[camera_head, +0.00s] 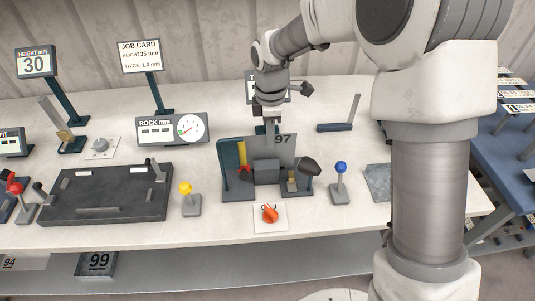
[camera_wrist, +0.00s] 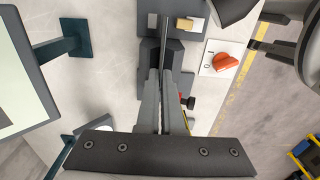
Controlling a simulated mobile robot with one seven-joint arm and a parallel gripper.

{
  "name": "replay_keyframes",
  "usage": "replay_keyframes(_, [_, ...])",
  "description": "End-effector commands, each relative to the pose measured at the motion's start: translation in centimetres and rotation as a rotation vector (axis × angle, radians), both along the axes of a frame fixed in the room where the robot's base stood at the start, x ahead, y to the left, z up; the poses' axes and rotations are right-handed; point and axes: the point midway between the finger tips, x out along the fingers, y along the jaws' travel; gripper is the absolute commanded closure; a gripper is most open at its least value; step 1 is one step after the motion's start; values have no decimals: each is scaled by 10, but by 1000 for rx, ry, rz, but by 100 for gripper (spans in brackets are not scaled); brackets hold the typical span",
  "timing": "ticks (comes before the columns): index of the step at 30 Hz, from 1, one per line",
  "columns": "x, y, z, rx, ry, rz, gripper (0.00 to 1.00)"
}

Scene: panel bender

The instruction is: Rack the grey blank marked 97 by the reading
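The grey blank marked 97 (camera_head: 284,141) stands upright in the bender (camera_head: 238,184), its lower part hidden behind the dark block at the front. My gripper (camera_head: 271,126) is above the bender with its fingers at the blank's top. In the wrist view the fingers (camera_wrist: 163,74) are closed along the two sides of the thin blank (camera_wrist: 166,40), seen edge-on. The ROCK mm gauge (camera_head: 172,129) to the left shows dashes and a dial with a red needle. Rack labels (camera_head: 518,107) on the blue table at the right are partly cut off and too small to read surely.
An orange knob (camera_head: 270,213) sits before the bender, yellow (camera_head: 186,188) and blue (camera_head: 341,168) levers beside it. A dark plate fixture (camera_head: 105,195) lies left. A height sign reads 30 (camera_head: 36,63); the job card (camera_head: 140,56) says height 35 mm. A blank marked 99 (camera_head: 97,262) is below.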

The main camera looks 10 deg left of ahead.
Motion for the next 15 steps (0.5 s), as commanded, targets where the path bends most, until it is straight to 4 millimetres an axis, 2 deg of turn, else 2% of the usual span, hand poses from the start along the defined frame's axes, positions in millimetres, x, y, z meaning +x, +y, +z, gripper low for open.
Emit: replay_keyframes(15, [0, 0, 34, 0, 0, 0, 100])
